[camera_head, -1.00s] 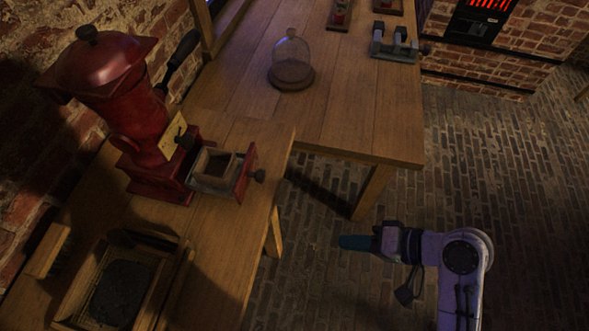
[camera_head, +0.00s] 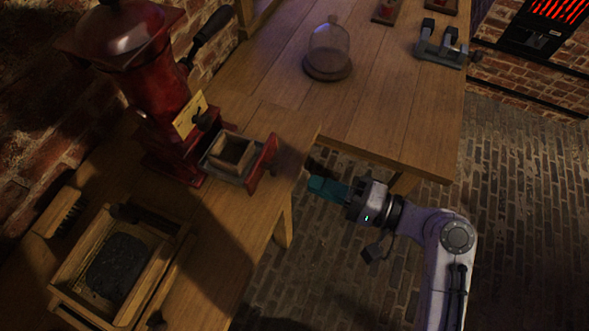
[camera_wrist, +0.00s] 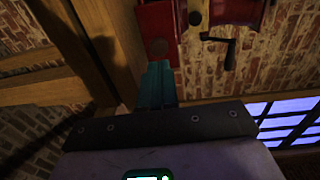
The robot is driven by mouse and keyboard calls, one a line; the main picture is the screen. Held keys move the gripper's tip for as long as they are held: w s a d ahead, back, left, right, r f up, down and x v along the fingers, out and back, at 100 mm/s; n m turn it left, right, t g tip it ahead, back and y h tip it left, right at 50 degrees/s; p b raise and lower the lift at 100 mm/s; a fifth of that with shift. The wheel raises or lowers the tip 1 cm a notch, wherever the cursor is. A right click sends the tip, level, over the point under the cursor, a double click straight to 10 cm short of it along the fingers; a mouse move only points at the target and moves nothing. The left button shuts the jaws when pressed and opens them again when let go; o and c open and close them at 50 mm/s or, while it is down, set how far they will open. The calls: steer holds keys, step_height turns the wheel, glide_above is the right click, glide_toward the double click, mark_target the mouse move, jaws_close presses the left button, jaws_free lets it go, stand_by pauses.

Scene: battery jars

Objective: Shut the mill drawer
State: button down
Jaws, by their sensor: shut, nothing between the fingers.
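A red coffee mill (camera_head: 160,100) with a domed lid stands on the wooden table by the brick wall. Its drawer (camera_head: 240,158) is pulled out to the right, with a red front and an open box in it. My gripper (camera_head: 318,187) is shut and empty, its teal fingers pointing left toward the drawer front with a gap between them. In the wrist view my shut gripper (camera_wrist: 158,75) points at red mill parts (camera_wrist: 157,30), but the drawer's opening is hard to make out there.
A wooden tray (camera_head: 165,225) with dark material stands on the near table, and a small brush-like block (camera_head: 62,212) lies beside it. A glass dome (camera_head: 328,45) and a metal fixture (camera_head: 440,45) stand on the far table. Brick floor (camera_head: 330,260) lies open around my arm.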

steer(key=p, duration=0.1)
glide_toward(245, 157)
steer(key=shift+w+d+f, duration=0.1)
steer(key=shift+d+f, duration=0.05)
steer(key=shift+f, duration=0.5)
steer(key=shift+a, duration=0.35)
steer(key=x, duration=1.1)
steer(key=shift+a+r, duration=0.1)
steer(key=shift+r, duration=0.2)
steer(key=shift+w+r, duration=0.1)
steer(key=shift+r, duration=0.05)
steer(key=shift+a+r, duration=0.1)
